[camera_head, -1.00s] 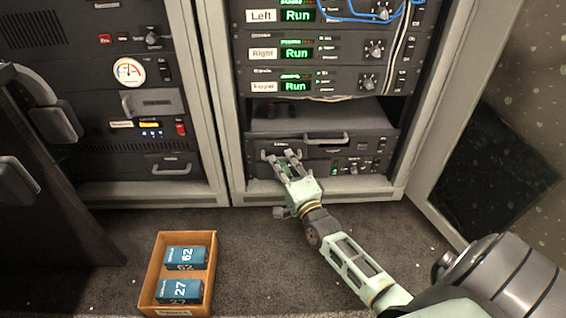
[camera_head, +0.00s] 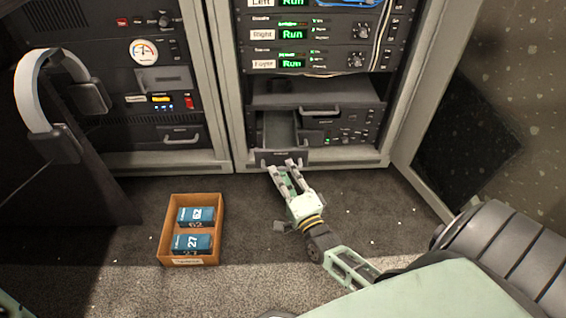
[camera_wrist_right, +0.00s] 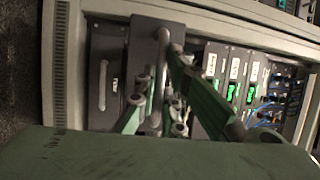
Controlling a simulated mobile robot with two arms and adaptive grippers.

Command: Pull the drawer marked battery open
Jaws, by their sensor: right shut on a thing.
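A small dark drawer (camera_head: 278,131) in the lower unit of the middle rack stands pulled out toward me. Its inside shows as an empty tray as far as I can see. Its front panel (camera_head: 266,158) bears small lettering I cannot read. My right gripper (camera_head: 285,167) is shut on the drawer's handle, in front of that panel. In the right wrist view, the gripper (camera_wrist_right: 158,88) has its fingers on both sides of the grey bar handle (camera_wrist_right: 164,66), against the dark drawer front (camera_wrist_right: 141,58). My left gripper is not in view.
An orange-brown box (camera_head: 164,235) with two blue blocks (camera_head: 193,243) marked 62 and 27 stands on the carpet to the left. A headset (camera_head: 62,100) is at the far left. Carpet in front is largely clear.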

